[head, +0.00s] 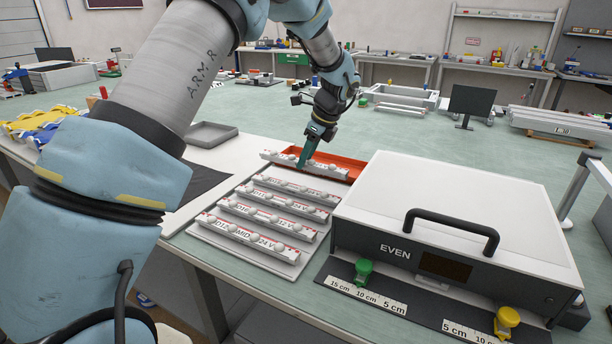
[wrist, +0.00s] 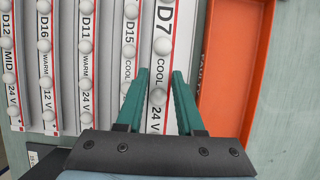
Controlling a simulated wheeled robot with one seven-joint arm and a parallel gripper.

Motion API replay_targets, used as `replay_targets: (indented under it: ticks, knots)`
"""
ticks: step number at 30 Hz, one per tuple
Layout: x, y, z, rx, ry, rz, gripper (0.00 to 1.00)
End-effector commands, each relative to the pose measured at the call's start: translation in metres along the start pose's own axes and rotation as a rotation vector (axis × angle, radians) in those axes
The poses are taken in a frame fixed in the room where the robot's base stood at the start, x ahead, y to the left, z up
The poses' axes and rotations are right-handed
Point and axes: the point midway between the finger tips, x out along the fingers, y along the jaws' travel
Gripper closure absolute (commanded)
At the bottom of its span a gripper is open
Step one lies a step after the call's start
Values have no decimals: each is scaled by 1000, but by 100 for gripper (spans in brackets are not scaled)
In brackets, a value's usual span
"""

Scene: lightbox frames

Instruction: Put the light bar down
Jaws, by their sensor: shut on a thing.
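My gripper (head: 303,161) is shut on a white light bar (head: 327,169) with round lamps. In the wrist view this bar (wrist: 162,48) is marked D7 and COOL and lies between the green fingers (wrist: 160,78). It looks larger than its neighbours there, so it seems raised; I cannot tell the gap below it. It is beside the near edge of an orange-red tray (head: 346,162), which lies to the right in the wrist view (wrist: 238,62). Bars D15 (head: 290,188), D11 (head: 272,203), D16 (head: 262,216) and D12 (head: 238,232) lie parallel on a pale rack (head: 285,268).
A white-topped box (head: 450,195) marked EVEN, with a black handle, stands close to the right of the rack. Green (head: 363,270) and yellow (head: 506,321) pieces sit on rulers before it. A grey tray (head: 212,134) lies at the left.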

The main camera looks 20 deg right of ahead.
Motion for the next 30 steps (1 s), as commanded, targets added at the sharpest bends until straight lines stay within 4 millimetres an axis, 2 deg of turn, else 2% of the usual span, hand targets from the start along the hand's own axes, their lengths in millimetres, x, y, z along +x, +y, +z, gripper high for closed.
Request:
replay_targets:
  ticks: [6, 11, 21, 30]
  knots:
    - [-32, -2, 12, 0, 1, -3, 100]
    - [-42, -13, 16, 5, -2, -3, 100]
    - [-46, -78, 13, 19, -12, -12, 100]
    - [-44, -118, 13, 12, -8, -8, 100]
